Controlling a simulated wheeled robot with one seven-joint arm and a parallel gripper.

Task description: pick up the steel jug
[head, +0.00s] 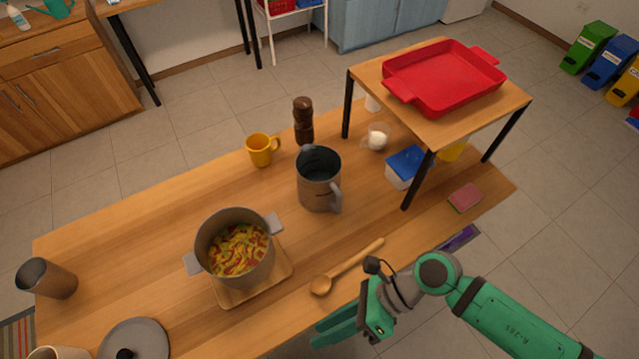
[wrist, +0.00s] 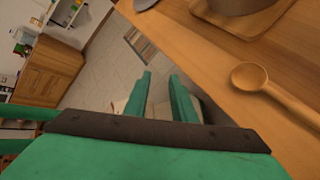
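The steel jug (head: 318,184) stands upright near the middle of the wooden table in the head view. It is grey-brown, with a dark inside and a handle on its lower right side. My gripper (head: 325,333) is at the table's front edge, below and apart from the jug, beside the wooden spoon. In the wrist view my gripper (wrist: 160,95) has its two green fingers apart with nothing between them. The jug is not visible in the wrist view.
A pot of food (head: 236,250) sits on a board left of the jug. A wooden spoon (head: 345,268) lies in front. A yellow mug (head: 261,150) and a brown pepper mill (head: 303,122) stand behind. A raised shelf with a red tray (head: 445,78) stands at right.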

